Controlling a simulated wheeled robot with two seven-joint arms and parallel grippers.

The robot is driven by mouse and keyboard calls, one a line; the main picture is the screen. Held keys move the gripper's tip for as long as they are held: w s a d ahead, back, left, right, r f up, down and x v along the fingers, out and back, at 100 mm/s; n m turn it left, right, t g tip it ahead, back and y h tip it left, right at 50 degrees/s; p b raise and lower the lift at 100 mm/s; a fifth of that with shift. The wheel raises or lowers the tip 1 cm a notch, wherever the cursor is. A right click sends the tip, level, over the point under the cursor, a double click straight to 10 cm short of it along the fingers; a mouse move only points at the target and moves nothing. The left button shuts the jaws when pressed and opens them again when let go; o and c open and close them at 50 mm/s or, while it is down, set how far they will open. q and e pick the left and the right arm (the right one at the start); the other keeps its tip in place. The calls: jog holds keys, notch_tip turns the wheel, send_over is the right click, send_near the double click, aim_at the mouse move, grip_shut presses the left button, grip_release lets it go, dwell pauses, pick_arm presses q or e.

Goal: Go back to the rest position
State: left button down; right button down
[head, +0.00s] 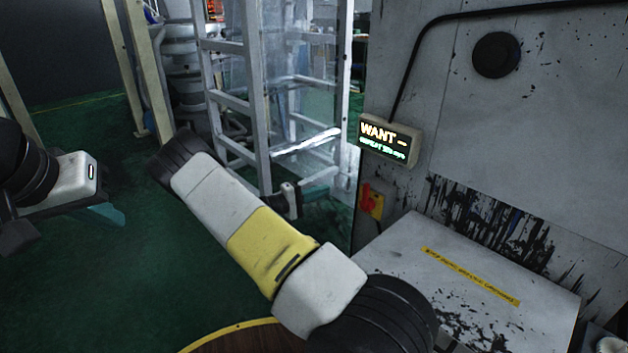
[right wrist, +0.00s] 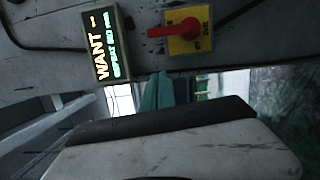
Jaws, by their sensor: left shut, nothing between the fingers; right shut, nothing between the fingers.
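My left gripper (head: 112,214) is at the left of the head view, low over the green floor. Its teal fingers are shut and empty.
A large grey machine (head: 560,120) stands at the right, with the lit sign (head: 390,140) and a yellow-plated switch (head: 372,200) on it. A grey ledge (head: 400,255) juts out below. A frame tower with clear panels (head: 262,100) stands behind my right arm. Green floor (head: 110,285) is open at lower left.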

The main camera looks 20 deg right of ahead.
jog(key=shift+a, duration=0.35)
jog(key=s+a+r+m+g+y, duration=0.2)
jog(key=s+r+m+g+y, duration=0.4)
jog(key=s+y, duration=0.55)
jog(key=s+a+r+n+t+y, duration=0.2)
jog(key=s+a+r+t+y, duration=0.2)
jog(key=s+a+r, duration=0.3)
jog(key=s+a+r+n+t+y, duration=0.2)
jog(key=s+a+r+t+y, duration=0.2)
jog(key=s+a+r, duration=0.3)
jog(key=s+r+t, duration=0.1)
jog(key=s+r, duration=0.4)
jog(key=r, duration=0.1)
jog(key=shift+s+a+t+y, duration=0.25)
jog(key=shift+s+t+y, duration=0.05)
jog(key=shift+y, duration=0.05)
jog(key=shift+r, duration=0.1)
